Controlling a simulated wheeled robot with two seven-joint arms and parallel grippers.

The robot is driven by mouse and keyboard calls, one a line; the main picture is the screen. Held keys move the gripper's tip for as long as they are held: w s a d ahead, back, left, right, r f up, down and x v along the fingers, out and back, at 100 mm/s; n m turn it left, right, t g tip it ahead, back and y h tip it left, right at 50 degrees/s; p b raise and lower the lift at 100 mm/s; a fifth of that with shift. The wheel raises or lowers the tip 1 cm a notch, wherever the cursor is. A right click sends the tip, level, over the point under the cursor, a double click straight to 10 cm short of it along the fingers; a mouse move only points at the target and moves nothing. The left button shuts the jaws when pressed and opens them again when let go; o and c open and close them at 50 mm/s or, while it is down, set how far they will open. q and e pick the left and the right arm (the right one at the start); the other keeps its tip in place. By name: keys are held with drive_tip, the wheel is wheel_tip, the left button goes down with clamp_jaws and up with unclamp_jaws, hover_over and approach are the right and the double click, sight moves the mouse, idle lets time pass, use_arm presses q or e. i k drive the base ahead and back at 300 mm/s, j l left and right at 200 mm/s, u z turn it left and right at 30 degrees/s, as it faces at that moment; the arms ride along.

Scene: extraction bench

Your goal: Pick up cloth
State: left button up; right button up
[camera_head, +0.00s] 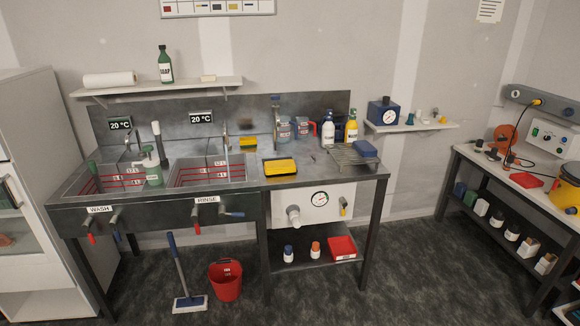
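A small blue block-like item (365,149), which looks like a folded cloth, lies at the right end of the steel bench (335,188). It is beside or partly on the back right of a metal wire rack (350,158); I cannot tell which. It is too small to make out fabric for certain. Neither of my grippers is in view, and nothing touches the blue item.
Two sinks, wash (75,183) and rinse (178,178), fill the bench's left side.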

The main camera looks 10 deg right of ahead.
sight(283, 166)
drive_tip(key=l, duration=0.2)
drive_tip(key=i+l+u, duration=0.25)
drive_tip(key=i, duration=0.15)
drive_tip(key=i+l+u, duration=0.25)
drive_tip(key=i, duration=0.1)
